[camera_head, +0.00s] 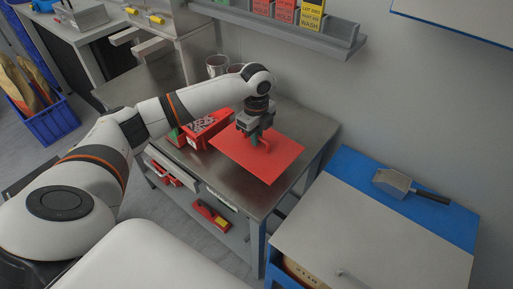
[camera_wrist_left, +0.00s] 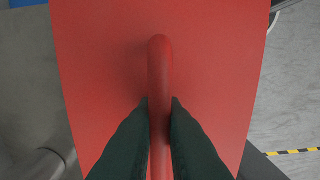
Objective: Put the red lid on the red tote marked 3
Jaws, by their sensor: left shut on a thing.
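The red lid (camera_head: 278,158) is a flat red sheet with a bar handle. My left gripper (camera_head: 257,137) is shut on that handle, and the lid appears held above the metal table, near its right end. In the left wrist view the handle (camera_wrist_left: 159,75) runs between the dark fingers (camera_wrist_left: 159,125), with the red sheet behind it. A red tote (camera_head: 196,141) stands on the table just left of the lid, with mixed contents showing in its open top. The lid and gripper hide part of it, and I cannot read its number. My right gripper is not in view.
The metal table (camera_head: 312,127) has bare room behind the lid. Cups (camera_head: 217,65) stand at its back, and a green thing (camera_head: 174,138) is beside the tote. A blue-edged cabinet (camera_head: 350,165) with a scoop (camera_head: 395,184) stands to the right. A wall shelf (camera_head: 275,22) is above.

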